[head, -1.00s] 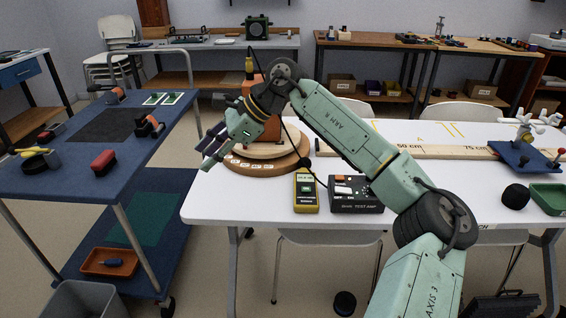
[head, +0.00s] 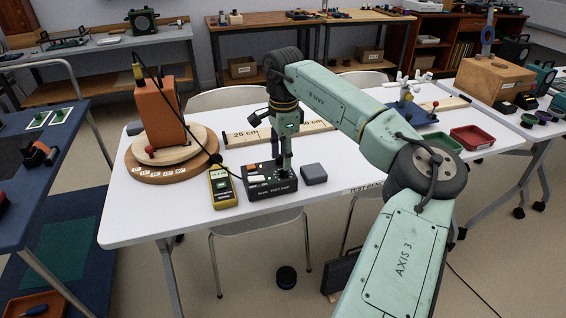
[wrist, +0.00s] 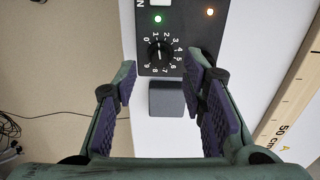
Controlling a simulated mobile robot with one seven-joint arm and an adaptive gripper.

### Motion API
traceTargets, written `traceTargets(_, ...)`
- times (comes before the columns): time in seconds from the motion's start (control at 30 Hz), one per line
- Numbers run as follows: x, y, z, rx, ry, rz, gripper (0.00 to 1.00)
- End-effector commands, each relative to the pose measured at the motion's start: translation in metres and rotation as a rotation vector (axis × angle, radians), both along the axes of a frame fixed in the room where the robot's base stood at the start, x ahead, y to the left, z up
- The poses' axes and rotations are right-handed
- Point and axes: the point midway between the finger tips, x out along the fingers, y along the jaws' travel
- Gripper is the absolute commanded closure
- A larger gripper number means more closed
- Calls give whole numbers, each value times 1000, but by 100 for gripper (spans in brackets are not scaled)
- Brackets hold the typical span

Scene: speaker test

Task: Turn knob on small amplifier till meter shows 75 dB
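The small black amplifier (head: 257,184) stands near the table's front edge. In the wrist view its panel (wrist: 182,35) carries a round black knob (wrist: 159,53) inside a white number scale, with a lit green lamp (wrist: 157,18) and a lit orange lamp (wrist: 210,12). My gripper (wrist: 162,66) is open and empty, with one finger on each side of the knob's lower area; I cannot tell its height above the knob. In the head view my gripper (head: 281,162) points down over the amplifier's right part. The yellow meter (head: 222,187) lies left of the amplifier; its reading is too small to read.
A grey block (head: 313,174) sits just right of the amplifier and also shows in the wrist view (wrist: 167,101). An orange speaker (head: 160,115) stands on a round wooden turntable (head: 143,172) at left. A marked wooden rule (head: 236,137) lies behind.

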Motion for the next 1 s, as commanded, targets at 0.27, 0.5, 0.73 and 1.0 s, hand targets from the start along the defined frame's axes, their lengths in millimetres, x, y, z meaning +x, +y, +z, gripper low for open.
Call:
traceTargets(0.27,0,1,-32,3,0,-1,62)
traceTargets(0.5,0,1,-37,2,-2,0,62)
traceTargets(0.73,0,1,-36,3,-1,0,70)
traceTargets(1.0,0,1,-36,3,-1,0,88)
